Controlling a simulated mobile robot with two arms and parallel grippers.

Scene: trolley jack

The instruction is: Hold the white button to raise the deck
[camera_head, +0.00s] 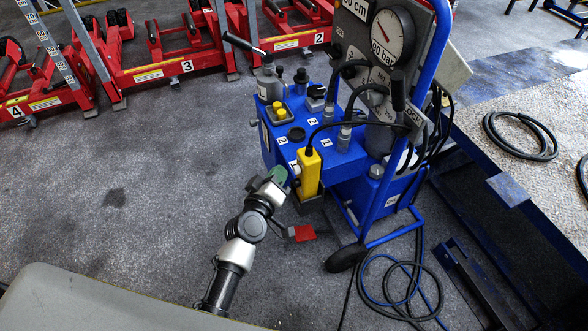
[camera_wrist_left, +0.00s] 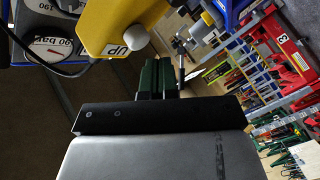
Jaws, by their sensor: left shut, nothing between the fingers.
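A yellow control box (camera_head: 309,174) hangs at the front of the blue hydraulic unit (camera_head: 345,162). In the left wrist view, the yellow box (camera_wrist_left: 112,18) carries a white round button (camera_wrist_left: 135,37) beside an "UP" label. My left gripper (camera_head: 279,175) points at the box's left side. Its green fingers (camera_wrist_left: 157,72) are closed together and empty. Their tips are close to the button, which lies just above them in the wrist view; I cannot tell for certain whether they touch. My right gripper is not in view. A speckled raised surface (camera_head: 520,105), possibly the deck, lies at the right.
Pressure gauges (camera_head: 393,35) stand on the blue-framed cart. Loose hoses (camera_head: 400,285) lie on the floor near it, and a red pedal (camera_head: 304,232) sits below the box. Numbered red frames (camera_head: 190,55) line the back left. The grey floor at left is clear.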

